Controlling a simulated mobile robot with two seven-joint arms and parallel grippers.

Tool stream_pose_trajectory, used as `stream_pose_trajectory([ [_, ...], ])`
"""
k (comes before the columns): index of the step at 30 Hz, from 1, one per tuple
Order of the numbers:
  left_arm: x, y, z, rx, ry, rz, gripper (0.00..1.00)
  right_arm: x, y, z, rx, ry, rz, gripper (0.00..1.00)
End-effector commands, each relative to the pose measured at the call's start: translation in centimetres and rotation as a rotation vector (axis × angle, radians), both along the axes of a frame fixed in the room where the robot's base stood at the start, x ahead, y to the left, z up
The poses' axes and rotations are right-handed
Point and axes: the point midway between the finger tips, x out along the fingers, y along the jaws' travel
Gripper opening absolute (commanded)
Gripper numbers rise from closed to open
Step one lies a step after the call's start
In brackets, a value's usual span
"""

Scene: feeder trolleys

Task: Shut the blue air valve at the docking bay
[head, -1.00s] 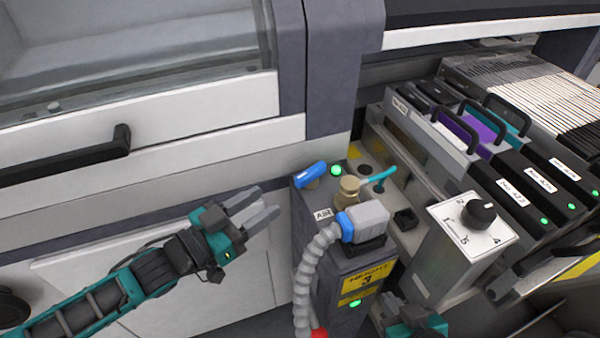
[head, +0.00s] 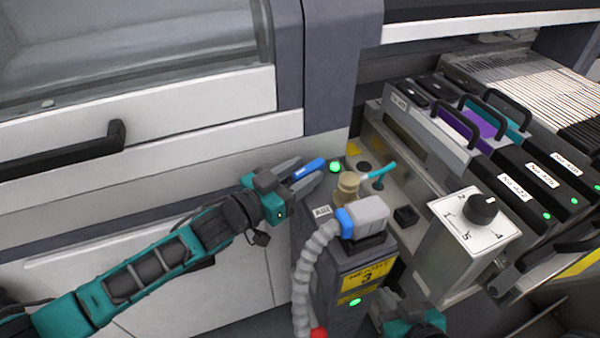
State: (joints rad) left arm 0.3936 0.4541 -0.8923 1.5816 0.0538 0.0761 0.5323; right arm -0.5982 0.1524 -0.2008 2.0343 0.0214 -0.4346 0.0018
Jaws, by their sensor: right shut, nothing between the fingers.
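The blue air valve lever (head: 308,168) sits on top of the grey docking post (head: 318,250), beside a label reading AIR. My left gripper (head: 308,170) is at the lever, its fingers apart on either side of it. Whether they touch it cannot be told. The lever's base is hidden behind the fingers. My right gripper (head: 388,302) is low in the picture, right of the post, partly cut off by the bottom edge; it is shut and away from the valve.
A green light (head: 335,167) and a brass fitting (head: 348,186) with a teal hose (head: 378,171) stand close to the lever. A grey connector (head: 366,214) with a ribbed hose (head: 306,270) is in front. A dial box (head: 470,228) and feeders (head: 520,180) are at right.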

Motion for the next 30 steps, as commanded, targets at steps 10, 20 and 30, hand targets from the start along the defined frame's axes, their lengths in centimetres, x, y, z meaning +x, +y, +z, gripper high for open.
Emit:
stream_pose_trajectory([
  [10, -0.02, 0.04, 0.0, 0.0, 0.0, 0.0, 0.1, -0.1, -0.04, -0.28, -0.002, 0.006, -0.001, 0.0],
  [20, 0.09, 0.01, 0.11, 0.003, -0.004, -0.022, 0.0, -0.29, -0.08, -0.33, -0.001, 0.01, -0.003, 0.0],
  [30, 0.38, 0.12, 0.08, 0.001, -0.007, -0.198, 0.0, -0.55, -0.07, -0.59, 0.004, 0.016, -0.01, 0.0],
])
